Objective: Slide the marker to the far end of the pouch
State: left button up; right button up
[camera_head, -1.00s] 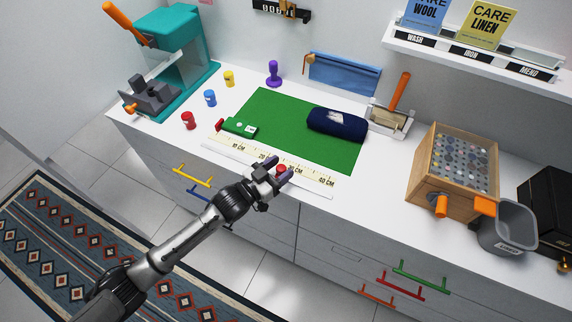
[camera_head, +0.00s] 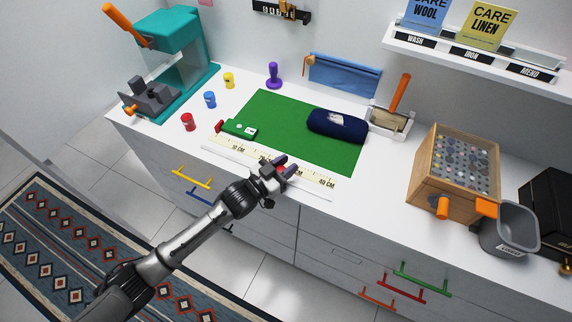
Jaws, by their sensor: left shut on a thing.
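A pale ruler (camera_head: 234,150) with printed cm marks lies along the front of the green mat (camera_head: 283,122). A dark blue rolled pouch (camera_head: 338,124) with a light patch lies on the mat's right part. A small red marker (camera_head: 281,170) is at the ruler, right of its middle, mostly covered by my fingers. My left gripper (camera_head: 284,168) reaches in from the front left and is shut on the red marker, to the left of and nearer the front than the pouch. My right gripper is not in view.
A green-and-red tool (camera_head: 238,128) lies at the mat's left edge. Red (camera_head: 188,122), blue (camera_head: 210,99) and yellow (camera_head: 229,80) pots stand to the left. An orange-handled holder (camera_head: 391,117) stands right of the pouch. White counter is clear around the ruler's right end.

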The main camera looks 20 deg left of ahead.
pick_arm(q)
grip_shut()
jog(key=shift+a, duration=0.1)
jog(key=shift+a, duration=0.35)
jog(key=a, duration=0.4)
jog(key=w+a, duration=0.1)
jog(key=a, duration=0.9)
jog(key=shift+w+a, duration=0.1)
jog(key=shift+w, duration=0.15)
jog(key=o, duration=0.7)
grip_release()
jog(key=shift+c, duration=0.2)
jog(key=shift+s, duration=0.15)
